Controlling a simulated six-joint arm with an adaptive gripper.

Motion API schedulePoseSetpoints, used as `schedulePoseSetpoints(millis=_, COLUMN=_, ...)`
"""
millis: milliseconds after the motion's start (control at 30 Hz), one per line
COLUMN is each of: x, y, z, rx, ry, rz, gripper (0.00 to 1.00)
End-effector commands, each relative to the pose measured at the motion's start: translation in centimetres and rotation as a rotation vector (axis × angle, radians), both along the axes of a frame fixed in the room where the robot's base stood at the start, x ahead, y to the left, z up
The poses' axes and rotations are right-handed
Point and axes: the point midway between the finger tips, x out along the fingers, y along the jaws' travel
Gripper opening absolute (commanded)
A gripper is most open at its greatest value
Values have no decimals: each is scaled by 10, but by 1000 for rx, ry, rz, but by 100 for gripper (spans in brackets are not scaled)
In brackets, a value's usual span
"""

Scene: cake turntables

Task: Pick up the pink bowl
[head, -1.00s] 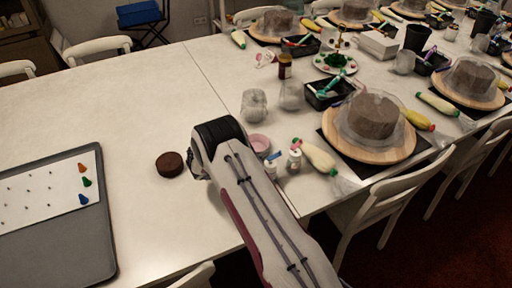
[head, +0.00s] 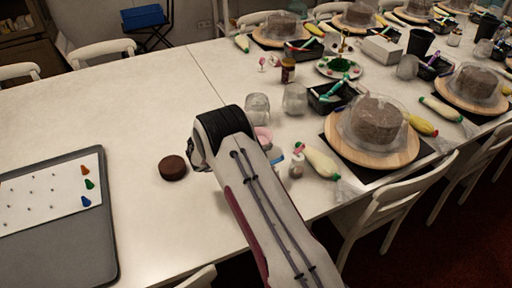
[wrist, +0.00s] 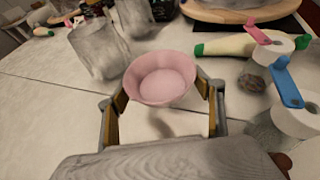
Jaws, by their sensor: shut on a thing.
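The pink bowl (wrist: 162,82) sits upright between the two fingers of my gripper (wrist: 162,92) in the wrist view. The fingers press on its left and right sides. A shadow shows on the white table in front of the bowl, and the bowl appears raised a little above the table. In the head view only part of the bowl (head: 263,134) shows, at the right edge of my arm. My fingers are hidden behind the arm there.
Clear glasses (wrist: 97,50) stand close behind the bowl. A brown round cake (head: 173,168) lies left of my arm. The table beyond it is largely clear.

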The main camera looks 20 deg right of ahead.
Motion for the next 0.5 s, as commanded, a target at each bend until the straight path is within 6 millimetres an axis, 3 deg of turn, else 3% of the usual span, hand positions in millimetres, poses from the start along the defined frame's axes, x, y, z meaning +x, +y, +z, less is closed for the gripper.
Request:
schedulePoseSetpoints(millis=200, x=1, y=0, z=28, rx=-1, ry=-3, rz=0, gripper=42)
schedulePoseSetpoints(millis=500, x=0, y=0, z=45, rx=-1, ry=0, rz=0, gripper=42)
